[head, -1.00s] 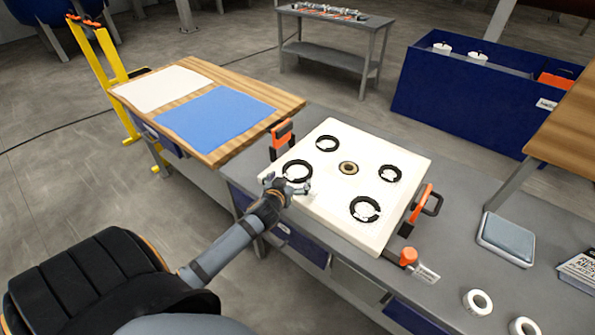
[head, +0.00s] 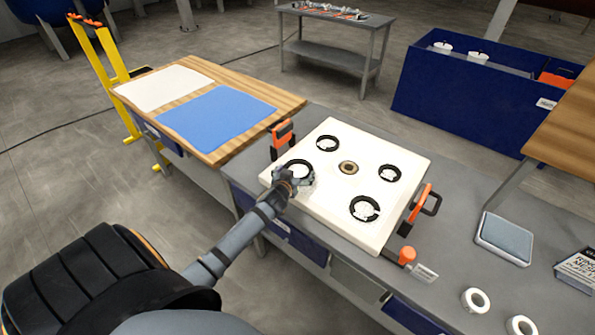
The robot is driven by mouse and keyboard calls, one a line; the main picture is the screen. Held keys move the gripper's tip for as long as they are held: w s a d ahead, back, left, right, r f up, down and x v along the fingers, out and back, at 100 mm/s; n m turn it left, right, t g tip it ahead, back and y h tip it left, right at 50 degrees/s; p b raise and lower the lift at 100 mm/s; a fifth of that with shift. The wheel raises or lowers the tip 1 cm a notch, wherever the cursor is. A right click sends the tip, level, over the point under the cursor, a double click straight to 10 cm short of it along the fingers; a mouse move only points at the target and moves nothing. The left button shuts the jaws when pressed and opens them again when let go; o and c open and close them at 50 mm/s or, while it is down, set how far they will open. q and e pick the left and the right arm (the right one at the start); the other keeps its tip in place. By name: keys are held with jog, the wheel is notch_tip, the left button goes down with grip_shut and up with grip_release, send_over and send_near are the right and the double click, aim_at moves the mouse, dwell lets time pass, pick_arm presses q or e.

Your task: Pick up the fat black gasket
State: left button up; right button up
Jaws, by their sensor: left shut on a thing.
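A white filter plate (head: 329,208) lies on the grey bench, with black rings near its corners. The fat black gasket (head: 300,162) is the ring at the plate's left corner. My left gripper (head: 299,179) is over its near side and shut on it, hiding part of the ring. The gasket still appears at plate level; I cannot tell if it is clear of the surface. Other black rings are at the back (head: 327,143), the right (head: 389,173) and the front (head: 364,209). My right gripper is out of view.
A tan-rimmed hole (head: 348,167) is in the plate's middle. Orange clamps stand at its left (head: 283,137) and right (head: 421,200). A wooden table with a blue cloth (head: 217,117) is at left. White rolls (head: 476,300) and a grey pad (head: 505,239) lie at right.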

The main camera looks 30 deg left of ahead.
pick_arm(q)
notch_tip(320, 180, up, 3)
jog(key=w+r+v, duration=0.1)
jog(key=v, duration=0.7)
jog(key=r+v, duration=0.2)
jog(key=v, duration=0.6)
jog(key=shift+d+r+p, duration=0.4)
jog(key=shift+p, duration=0.05)
jog(key=shift+w, duration=0.15)
